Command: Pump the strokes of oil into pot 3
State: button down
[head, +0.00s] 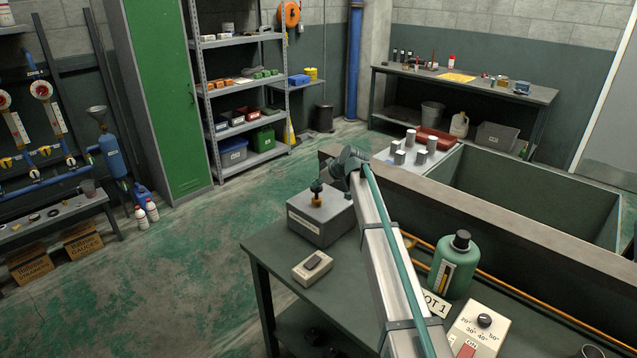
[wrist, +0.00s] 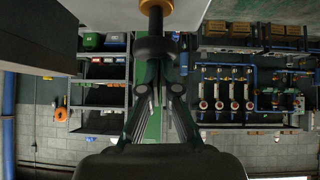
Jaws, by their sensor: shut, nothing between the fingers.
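A grey box (head: 325,219) with a label too small to read stands at the far left of the near bench. A brass fitting with a dark round knob (head: 317,186) rises from its top. In the wrist view the knob (wrist: 155,49) sits on a thin stem with a brass collar. My gripper (head: 328,180) is shut and empty, its fingertips at the knob; I cannot tell if they touch it. I cannot make out a pot 3.
A small box with a dark switch (head: 313,267) lies in front of the grey box. A control box with a dial (head: 478,328) is near the right. A copper pipe (head: 515,291) runs along the bench.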

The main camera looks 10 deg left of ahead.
aim_at(319, 190)
jog(key=shift+f+b, duration=1.4)
jog(key=shift+f, duration=0.2)
jog(key=shift+s+r, duration=0.1)
jog(key=shift+r, duration=0.55)
notch_tip(319, 190, up, 3)
jog(key=shift+r+p, duration=0.1)
jog(key=shift+p, duration=0.4)
jog(key=b+v, duration=0.3)
jog(key=v, duration=0.7)
jog(key=shift+r, duration=0.1)
